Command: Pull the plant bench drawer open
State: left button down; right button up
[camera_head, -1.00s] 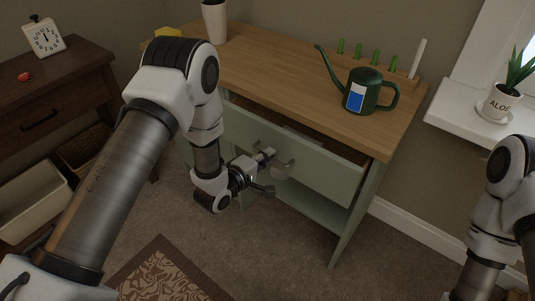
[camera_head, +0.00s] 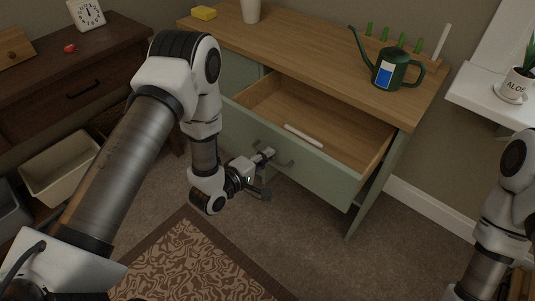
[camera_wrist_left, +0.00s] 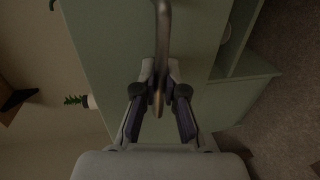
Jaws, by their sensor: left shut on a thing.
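The plant bench (camera_head: 330,50) has a wooden top and a pale green body. Its drawer (camera_head: 320,171) is pulled well out, so the wooden inside shows, with a white stick-like item (camera_head: 303,136) lying in it. My left gripper (camera_head: 268,155) is at the drawer front, shut on the drawer handle (camera_head: 285,162). The left wrist view shows the metal handle (camera_wrist_left: 161,45) running between the two fingers (camera_wrist_left: 160,98). Part of the handle is hidden by the gripper. My right arm shows at the right edge, but its gripper is out of view.
A green watering can (camera_head: 389,70), a yellow block (camera_head: 203,13) and a pale pot (camera_head: 250,10) stand on the bench top. A dark cabinet (camera_head: 80,80) is at left. A patterned rug (camera_head: 190,262) lies before the bench.

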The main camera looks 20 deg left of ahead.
pick_arm(q)
jog(key=c, duration=1.2)
grip_release()
jog(key=v, duration=1.2)
jog(key=shift+d, duration=0.1)
